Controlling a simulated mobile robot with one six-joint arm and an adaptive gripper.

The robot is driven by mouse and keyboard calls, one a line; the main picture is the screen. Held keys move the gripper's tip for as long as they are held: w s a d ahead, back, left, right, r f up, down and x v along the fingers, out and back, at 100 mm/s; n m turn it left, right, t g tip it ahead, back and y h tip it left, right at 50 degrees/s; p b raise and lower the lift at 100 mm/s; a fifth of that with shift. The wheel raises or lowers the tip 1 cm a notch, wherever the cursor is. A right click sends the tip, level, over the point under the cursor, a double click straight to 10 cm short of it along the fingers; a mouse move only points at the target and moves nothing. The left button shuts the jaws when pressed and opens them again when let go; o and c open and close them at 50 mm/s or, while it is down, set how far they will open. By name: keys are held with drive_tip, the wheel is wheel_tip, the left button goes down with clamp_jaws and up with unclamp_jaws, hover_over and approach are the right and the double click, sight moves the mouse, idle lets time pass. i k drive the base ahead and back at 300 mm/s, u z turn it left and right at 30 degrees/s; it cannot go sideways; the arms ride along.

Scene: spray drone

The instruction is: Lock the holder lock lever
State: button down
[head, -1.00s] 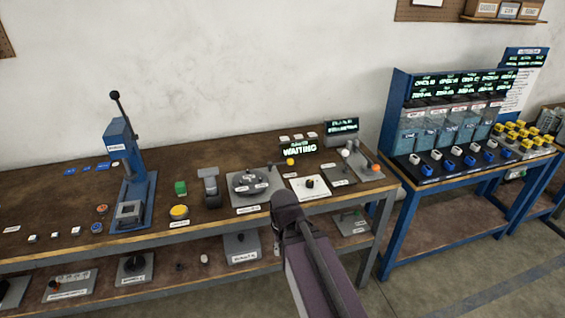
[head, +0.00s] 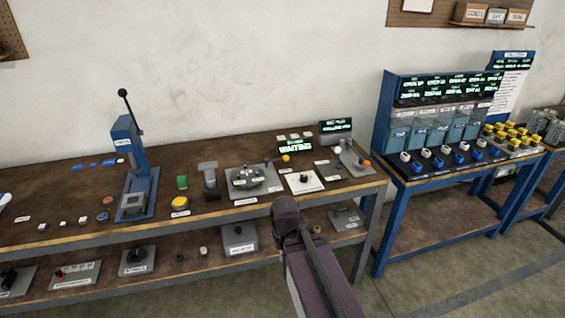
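A grey plate (head: 238,189) on the bench carries a round dark fixture (head: 246,178). A lever with a yellow knob (head: 285,158) reaches out at its back right. To the right, another grey fixture (head: 351,158) has an orange knob (head: 367,163). The labels are too small to read, so I cannot tell for certain which lever is the holder lock. My arm rises from the bottom middle, in front of the bench edge. My gripper's fingers do not show, and nothing is seen touching either lever.
A blue press (head: 133,170) with a tall handle stands left. A white pad (head: 301,181) lies between the fixtures, below a display reading WAITING (head: 295,147). A lower shelf (head: 205,262) holds several parts. A blue dispenser station (head: 440,115) stands right, with open floor in front.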

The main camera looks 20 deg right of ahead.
sight(285, 158)
drive_tip(key=k, duration=1.05)
drive_tip(key=z, duration=0.45)
drive_tip(key=i, duration=2.1)
drive_tip(key=u, duration=0.45)
